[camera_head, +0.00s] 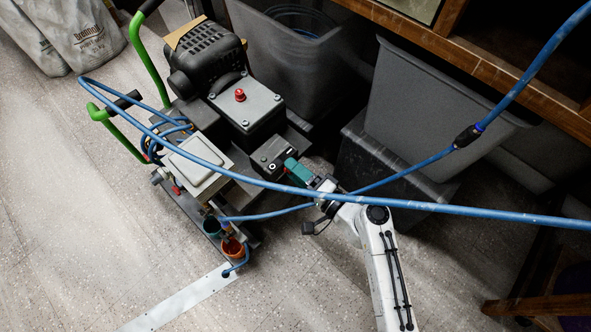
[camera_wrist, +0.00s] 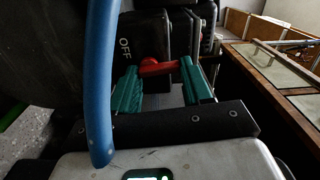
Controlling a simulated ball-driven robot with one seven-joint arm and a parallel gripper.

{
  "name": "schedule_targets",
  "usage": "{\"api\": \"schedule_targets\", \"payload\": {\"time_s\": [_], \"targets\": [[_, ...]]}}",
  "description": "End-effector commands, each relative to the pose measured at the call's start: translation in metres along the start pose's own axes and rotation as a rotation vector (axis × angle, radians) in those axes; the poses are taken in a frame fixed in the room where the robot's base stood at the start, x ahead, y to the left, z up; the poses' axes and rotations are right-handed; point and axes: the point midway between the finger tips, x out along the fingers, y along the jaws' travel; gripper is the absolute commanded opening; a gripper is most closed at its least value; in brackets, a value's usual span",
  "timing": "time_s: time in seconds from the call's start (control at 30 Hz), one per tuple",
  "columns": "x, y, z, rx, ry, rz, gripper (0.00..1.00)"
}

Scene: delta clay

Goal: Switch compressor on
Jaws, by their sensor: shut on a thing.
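The compressor (camera_head: 245,105) stands on a wheeled frame with green handles, left of centre in the head view. A black switch box (camera_head: 268,155) is on its near right side; in the wrist view the box (camera_wrist: 142,28) carries the word OFF at the left of a red switch handle (camera_wrist: 158,67). My gripper (camera_head: 292,167) reaches the box from the lower right. In the wrist view its green fingers (camera_wrist: 160,78) are on either side of the red handle and shut on it. The fingers hide the handle in the head view.
A blue hose (camera_head: 420,205) crosses in front of my gripper and also runs close in the wrist view (camera_wrist: 98,75). Grey bins (camera_head: 425,105) and a wooden bench (camera_head: 480,65) stand at the right. Sacks (camera_head: 75,35) lie upper left.

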Motion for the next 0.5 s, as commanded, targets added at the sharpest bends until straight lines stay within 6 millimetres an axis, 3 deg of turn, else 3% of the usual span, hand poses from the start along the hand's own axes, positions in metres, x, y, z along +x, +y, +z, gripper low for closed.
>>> {"api": "schedule_targets", "payload": {"time_s": [0.5], "targets": [[-0.0008, 0.0029, -0.0066, 0.482, 0.004, 0.002, 0.18]]}}
